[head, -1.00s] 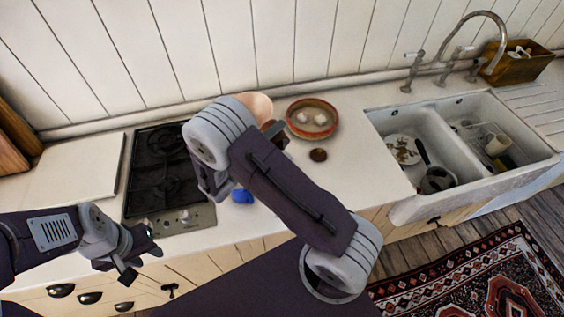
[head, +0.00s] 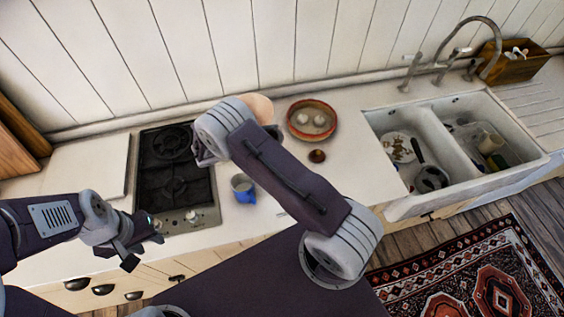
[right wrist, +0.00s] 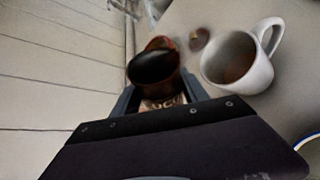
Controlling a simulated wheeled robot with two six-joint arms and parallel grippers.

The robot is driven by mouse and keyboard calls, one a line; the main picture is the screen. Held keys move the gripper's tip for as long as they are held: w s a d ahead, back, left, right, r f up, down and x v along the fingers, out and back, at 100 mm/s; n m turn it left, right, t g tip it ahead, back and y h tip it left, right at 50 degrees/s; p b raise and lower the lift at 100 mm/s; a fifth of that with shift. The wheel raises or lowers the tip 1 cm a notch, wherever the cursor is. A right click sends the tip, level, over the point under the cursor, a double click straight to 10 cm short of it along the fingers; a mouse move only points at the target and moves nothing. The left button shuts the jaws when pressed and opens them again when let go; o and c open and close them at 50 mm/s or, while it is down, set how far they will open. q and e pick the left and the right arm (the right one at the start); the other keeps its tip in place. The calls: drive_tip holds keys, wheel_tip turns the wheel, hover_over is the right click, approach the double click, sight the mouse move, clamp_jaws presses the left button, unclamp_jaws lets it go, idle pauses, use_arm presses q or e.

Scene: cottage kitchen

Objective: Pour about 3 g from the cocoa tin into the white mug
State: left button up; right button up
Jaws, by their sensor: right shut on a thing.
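My right gripper (right wrist: 160,100) is shut on the cocoa tin (right wrist: 163,104). In the right wrist view the tin's dark open mouth faces the camera and part of its label shows. The white mug (right wrist: 262,76) stands just right of the tin in that view, apart from it, with its handle at the upper right. Brown shows inside the mug. In the head view my right arm hides the white mug and most or all of the tin. My left gripper (head: 143,249) is empty, its fingers apart, in front of the hob.
A blue mug (head: 243,190) stands on the counter beside the hob (head: 176,180). A terracotta bowl (head: 293,125) with pale pieces and a small brown object (head: 317,156) lie right of my right arm. The double sink (head: 437,125) holds dishes.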

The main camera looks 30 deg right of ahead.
drive_tip(key=w+f+n+g+b, duration=0.2)
drive_tip(key=b, duration=0.5)
drive_tip(key=w+f+n+g+b, duration=0.2)
drive_tip(key=f+n+b, duration=0.1)
drive_tip(key=b, duration=0.5)
drive_tip(key=shift+w+a+f, duration=0.1)
drive_tip(key=shift+w+f, duration=0.1)
drive_tip(key=shift+w, duration=0.2)
drive_tip(key=shift+r+g+b, duration=0.25)
drive_tip(key=shift+g+b, duration=0.05)
drive_tip(key=shift+b, duration=0.45)
drive_tip(key=shift+n, duration=0.3)
